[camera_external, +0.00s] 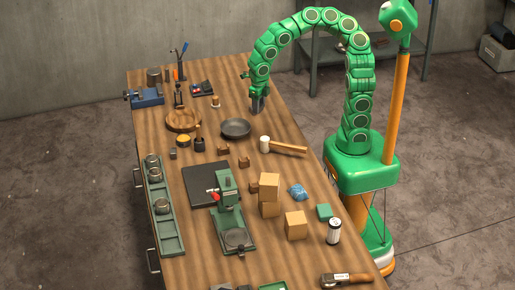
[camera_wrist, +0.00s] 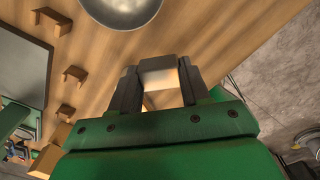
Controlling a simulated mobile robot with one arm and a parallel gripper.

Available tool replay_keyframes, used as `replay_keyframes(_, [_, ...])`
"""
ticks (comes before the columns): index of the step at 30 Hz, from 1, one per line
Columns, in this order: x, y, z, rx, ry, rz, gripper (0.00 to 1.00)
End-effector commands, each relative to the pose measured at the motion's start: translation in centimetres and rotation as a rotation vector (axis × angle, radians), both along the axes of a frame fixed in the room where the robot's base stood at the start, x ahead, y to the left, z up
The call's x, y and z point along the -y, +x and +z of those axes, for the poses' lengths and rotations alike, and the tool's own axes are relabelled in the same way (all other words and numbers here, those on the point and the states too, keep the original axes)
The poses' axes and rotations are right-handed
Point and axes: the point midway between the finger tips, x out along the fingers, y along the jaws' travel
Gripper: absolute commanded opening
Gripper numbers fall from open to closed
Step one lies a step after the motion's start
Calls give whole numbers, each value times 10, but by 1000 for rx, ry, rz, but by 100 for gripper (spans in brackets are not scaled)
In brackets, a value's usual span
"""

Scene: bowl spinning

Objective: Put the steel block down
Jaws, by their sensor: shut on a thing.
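My gripper (camera_external: 258,103) points down near the right edge of the table, up and to the right of the dark bowl in the outside view. In the wrist view, the two grey fingers of my gripper (camera_wrist: 160,88) are shut on the steel block (camera_wrist: 158,72), which shows as a pale, shiny square face between them. In the outside view the fingers mostly hide the block. I cannot tell whether its underside touches the table.
The dark shallow bowl (camera_external: 236,128) lies close by; it also shows in the wrist view (camera_wrist: 122,8). A mallet (camera_external: 284,146) lies in front. Bare wood (camera_external: 225,75) lies behind, and the table edge is close at right.

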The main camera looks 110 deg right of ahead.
Motion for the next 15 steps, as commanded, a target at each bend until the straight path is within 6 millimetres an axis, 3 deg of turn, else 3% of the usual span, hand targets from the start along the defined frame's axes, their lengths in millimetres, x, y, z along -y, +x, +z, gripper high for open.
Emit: replay_keyframes(15, [21,57,-32,-3,0,1,5])
